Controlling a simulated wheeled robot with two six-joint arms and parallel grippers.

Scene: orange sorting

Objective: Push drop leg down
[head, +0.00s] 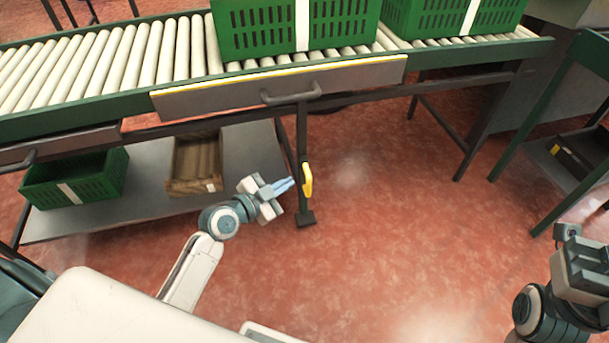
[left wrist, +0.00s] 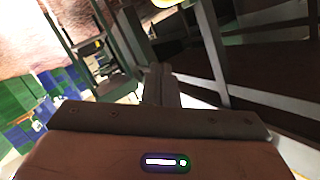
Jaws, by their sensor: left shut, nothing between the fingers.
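The drop leg (head: 302,140) is a dark upright post below the front of the roller conveyor, with a yellow lever (head: 307,180) low on it and a foot (head: 305,218) at the floor. My left gripper (head: 285,185) is shut and empty, its blue fingertips just left of the yellow lever. I cannot tell whether they touch it. In the left wrist view the shut fingers (left wrist: 158,85) point forward, and a yellow piece (left wrist: 166,3) shows at the top edge. My right gripper (head: 585,270) is at the lower right; its fingertips are not clear.
A grey flap panel (head: 220,97) with a dark handle (head: 290,94) is on the conveyor's front. Green crates (head: 255,42) stand on the rollers (head: 150,55). A low shelf (head: 100,215) holds another green crate (head: 105,180) and a wooden box (head: 212,185).

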